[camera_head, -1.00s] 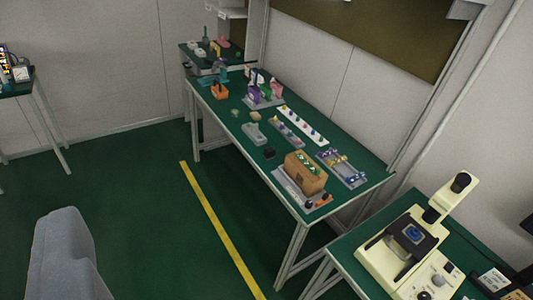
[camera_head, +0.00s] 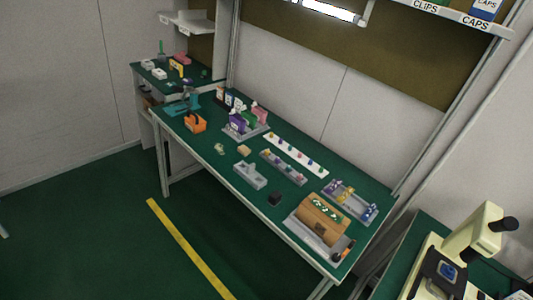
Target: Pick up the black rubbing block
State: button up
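A small black block (camera_head: 275,198), which looks like the black rubbing block, lies on the green top of the long workbench (camera_head: 205,148), near its front edge. It sits between a grey stepped holder (camera_head: 250,175) on its left and a brown wooden box (camera_head: 322,219) on its right. Nothing covers it. My gripper is not in view.
Behind the block are a grey rack (camera_head: 284,167) and a white strip (camera_head: 296,153) with coloured knobs. A cream microscope (camera_head: 474,239) is at lower right. Green floor with a yellow line (camera_head: 186,247) is open in front.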

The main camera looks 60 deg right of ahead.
aim_at(275, 198)
jog(key=z, duration=0.4)
jog(key=i, duration=1.05)
jog(key=z, duration=1.1)
jog(key=i, duration=0.5)
jog(key=z, duration=0.25)
jog(key=k, duration=0.9)
jog(key=z, duration=0.2)
jog(key=i, duration=0.9)
jog(key=u, duration=0.05)
